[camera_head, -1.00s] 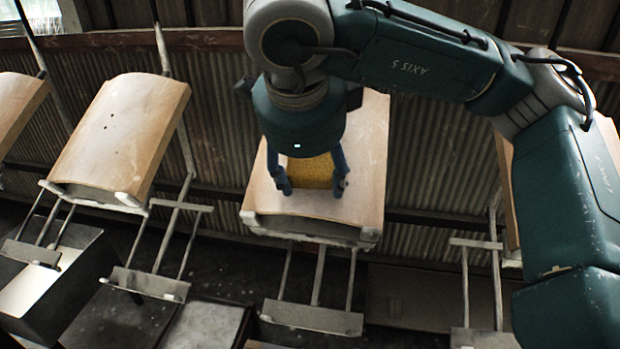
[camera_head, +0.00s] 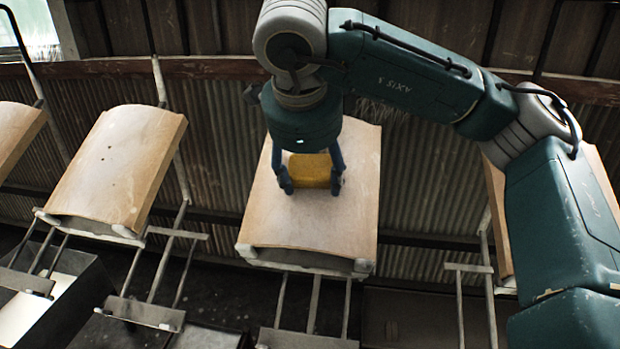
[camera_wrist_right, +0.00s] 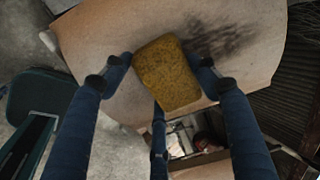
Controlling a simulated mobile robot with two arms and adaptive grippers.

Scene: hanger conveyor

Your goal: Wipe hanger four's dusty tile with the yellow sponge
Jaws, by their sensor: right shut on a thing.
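My right gripper (camera_head: 312,184) is shut on the yellow sponge (camera_head: 309,170), one finger on each side of it. The gripper points down over the middle of a curved tan tile (camera_head: 305,228) on a hanger. In the right wrist view the gripper (camera_wrist_right: 160,65) holds the sponge (camera_wrist_right: 167,75) against or just above the tile (camera_wrist_right: 103,35); I cannot tell if they touch. A dark smeared patch (camera_wrist_right: 222,38) shows on the tile beside the sponge's upper right. The gripper hides part of the tile in the head view. My left gripper is not in view.
Another hanging tile (camera_head: 115,165) is at left, with a partial one (camera_head: 15,135) at the far left. One at right (camera_head: 497,210) is partly behind my arm. Metal hanger frames (camera_head: 140,312) hang below. A corrugated wall (camera_head: 425,190) stands behind; a dark metal box (camera_head: 55,310) is lower left.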

